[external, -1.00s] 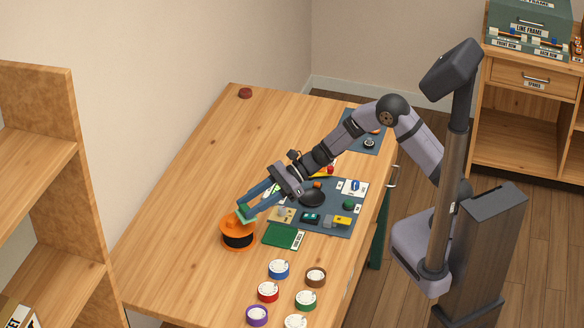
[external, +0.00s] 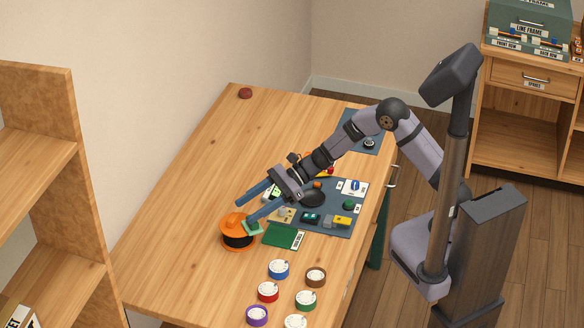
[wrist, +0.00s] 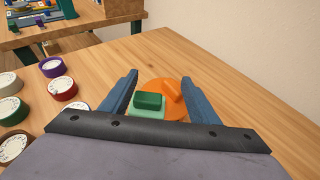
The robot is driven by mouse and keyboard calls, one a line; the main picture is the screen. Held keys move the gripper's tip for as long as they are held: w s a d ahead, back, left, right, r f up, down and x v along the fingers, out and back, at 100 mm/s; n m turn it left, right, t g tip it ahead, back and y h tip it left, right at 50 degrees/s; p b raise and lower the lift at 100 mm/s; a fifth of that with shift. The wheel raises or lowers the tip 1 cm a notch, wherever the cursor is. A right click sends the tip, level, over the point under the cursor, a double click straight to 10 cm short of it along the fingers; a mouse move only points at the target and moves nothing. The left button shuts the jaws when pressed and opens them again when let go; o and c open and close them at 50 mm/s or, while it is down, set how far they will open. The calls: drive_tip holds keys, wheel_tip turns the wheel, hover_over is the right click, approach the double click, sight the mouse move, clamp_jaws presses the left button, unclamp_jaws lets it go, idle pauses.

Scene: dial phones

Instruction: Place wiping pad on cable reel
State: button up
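The wiping pad (external: 253,228) is a light green block with a dark green handle; it also shows in the wrist view (wrist: 148,103). The cable reel (external: 237,240) is orange with a black band and stands on the table; its orange top shows in the wrist view (wrist: 174,82). The pad is at the reel's right edge in the external view, overlapping its top; I cannot tell whether it lies flat or tilts. My gripper (external: 245,212) is open above the reel. In the wrist view its blue fingers (wrist: 159,76) are spread on either side of the pad.
A green card (external: 281,236) lies right of the reel. A dark mat (external: 335,226) with several small parts lies behind it. The table left of the reel is clear.

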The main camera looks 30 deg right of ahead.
drive_tip(key=shift+r+p, duration=0.8)
drive_tip(key=shift+p, duration=0.1)
drive_tip(key=b+v, duration=0.3)
drive_tip(key=v, duration=0.9)
drive_tip(key=shift+f, duration=0.25)
drive_tip(key=s+d+f+n+h, duration=0.2)
drive_tip(key=s+d+n, duration=0.1)
drive_tip(key=d, duration=0.3)
drive_tip(key=s+d+f+n+h, duration=0.2)
drive_tip(key=s+d+f+n, duration=0.1)
drive_tip(key=d, duration=0.2)
drive_tip(key=s+d+f+n+g+h, duration=0.1)
drive_tip(key=s+d+f+n+h, duration=0.2)
drive_tip(key=d, duration=0.3)
drive_tip(key=shift+d+f, duration=0.25)
drive_tip(key=shift+d, duration=0.05)
drive_tip(key=s+d+f+n+h, duration=0.1)
drive_tip(key=d+n+h, duration=0.1)
drive_tip(key=d, duration=0.3)
drive_tip(key=s+d+f+n+h, duration=0.1)
drive_tip(key=s+d+n+h, duration=0.1)
drive_tip(key=d+n, duration=0.2)
drive_tip(key=s+d+n+t+h, duration=0.1)
drive_tip(key=d+n+h, duration=0.1)
drive_tip(key=d, duration=0.6)
drive_tip(key=shift+s+f+n, duration=0.35)
drive_tip(key=shift+f+n, duration=0.05)
drive_tip(key=shift+n, duration=0.1)
